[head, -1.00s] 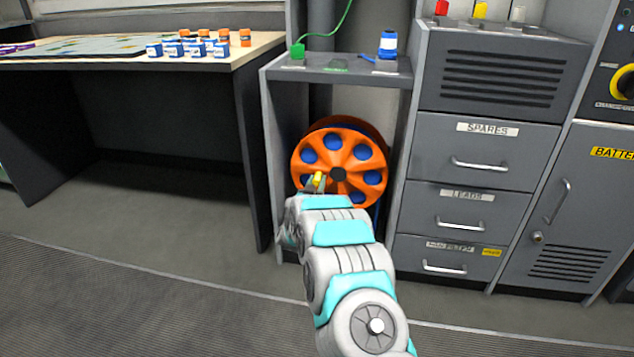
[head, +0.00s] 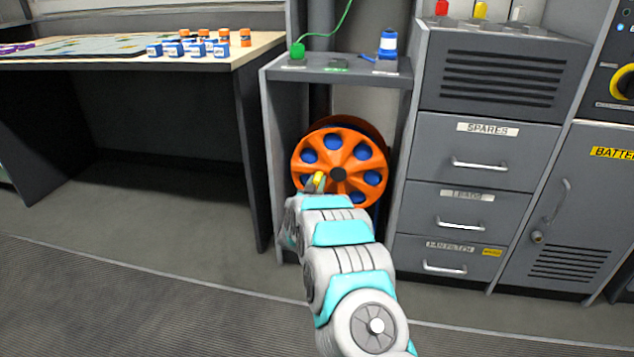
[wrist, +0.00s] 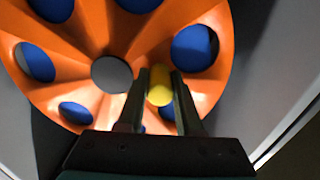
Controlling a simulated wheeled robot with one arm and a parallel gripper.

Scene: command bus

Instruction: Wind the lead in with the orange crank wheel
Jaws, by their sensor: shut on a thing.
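The orange crank wheel (head: 361,156) stands upright under the grey shelf, with blue showing through its round holes and a dark hub (head: 338,174) at its middle. A yellow handle (head: 319,181) sticks out from the wheel's lower left in the head view. My gripper (head: 312,187) is at this handle. In the wrist view the wheel (wrist: 110,40) fills much of the picture, and my gripper (wrist: 160,88) has its two dark fingers on either side of the yellow handle (wrist: 160,78), shut on it. The lower wheel is partly hidden by my arm.
A green plug (head: 298,50) with a green lead and a blue plug (head: 388,44) sit on the shelf (head: 345,72) above. Grey drawers (head: 470,160) stand close on the right.

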